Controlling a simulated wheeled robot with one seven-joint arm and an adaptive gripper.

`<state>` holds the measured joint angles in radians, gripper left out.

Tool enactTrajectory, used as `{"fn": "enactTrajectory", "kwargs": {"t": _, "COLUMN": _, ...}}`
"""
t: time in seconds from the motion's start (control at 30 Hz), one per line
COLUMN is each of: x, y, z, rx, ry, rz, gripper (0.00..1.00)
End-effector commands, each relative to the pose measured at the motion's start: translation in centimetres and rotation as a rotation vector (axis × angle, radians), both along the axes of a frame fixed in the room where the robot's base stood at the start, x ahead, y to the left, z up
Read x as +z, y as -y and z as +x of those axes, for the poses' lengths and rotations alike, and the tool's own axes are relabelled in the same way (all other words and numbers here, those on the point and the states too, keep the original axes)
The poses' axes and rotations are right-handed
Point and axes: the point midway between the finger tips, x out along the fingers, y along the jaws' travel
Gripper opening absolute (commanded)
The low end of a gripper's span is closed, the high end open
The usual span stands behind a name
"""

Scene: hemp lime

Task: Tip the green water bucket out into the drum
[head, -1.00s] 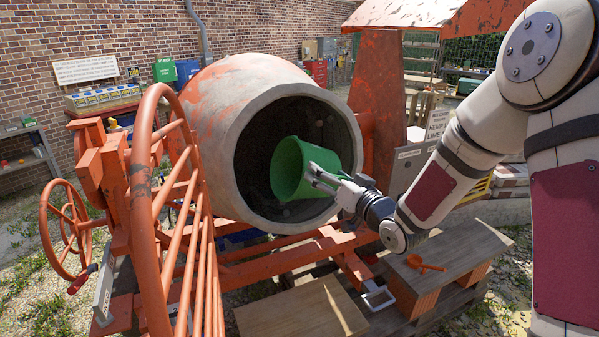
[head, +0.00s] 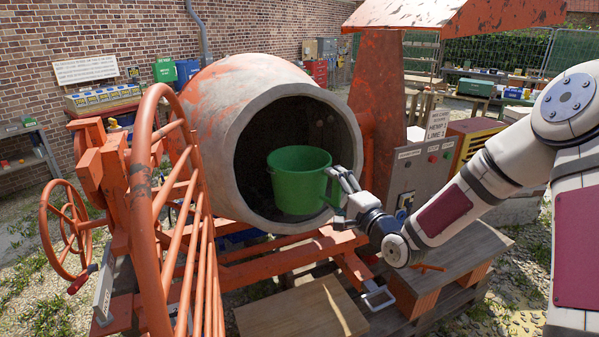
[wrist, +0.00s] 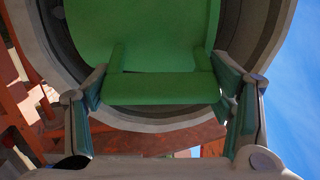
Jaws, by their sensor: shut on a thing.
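The green bucket (head: 300,190) is nearly upright at the mouth of the drum (head: 205,115), its open rim facing up. The drum is orange and grey, with its dark opening turned toward me. My gripper (head: 338,188) is on the right side of the bucket. In the wrist view, its fingers (wrist: 165,90) are on both sides of the bucket's green handle (wrist: 160,89), holding it. The inside of the bucket is mostly hidden, and I cannot tell whether water is in it.
An orange barred guard (head: 190,240) and a handwheel (head: 65,230) stand left of the drum. A wooden board (head: 300,308) lies below. A bench (head: 450,262) with an orange tool and a grey control box (head: 420,175) are at the right.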

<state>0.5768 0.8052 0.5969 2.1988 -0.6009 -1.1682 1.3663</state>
Motion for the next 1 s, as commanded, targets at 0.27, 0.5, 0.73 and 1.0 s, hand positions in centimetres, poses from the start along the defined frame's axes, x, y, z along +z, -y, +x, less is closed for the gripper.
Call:
{"fn": "enactTrajectory", "kwargs": {"t": 0.27, "x": 0.3, "y": 0.0, "z": 0.0, "rx": 0.000, "ry": 0.003, "rz": -0.002, "gripper": 0.13}}
{"fn": "enactTrajectory", "kwargs": {"t": 0.5, "x": 2.0, "y": 0.0, "z": 0.0, "rx": -0.001, "ry": 0.006, "rz": -0.003, "gripper": 0.13}}
{"fn": "enactTrajectory", "kwargs": {"t": 0.73, "x": 3.1, "y": 0.0, "z": 0.0, "rx": -0.001, "ry": 0.003, "rz": -0.003, "gripper": 0.13}}
{"fn": "enactTrajectory", "kwargs": {"t": 1.0, "x": 3.1, "y": 0.0, "z": 0.0, "rx": 0.000, "ry": 0.003, "rz": -0.003, "gripper": 0.13}}
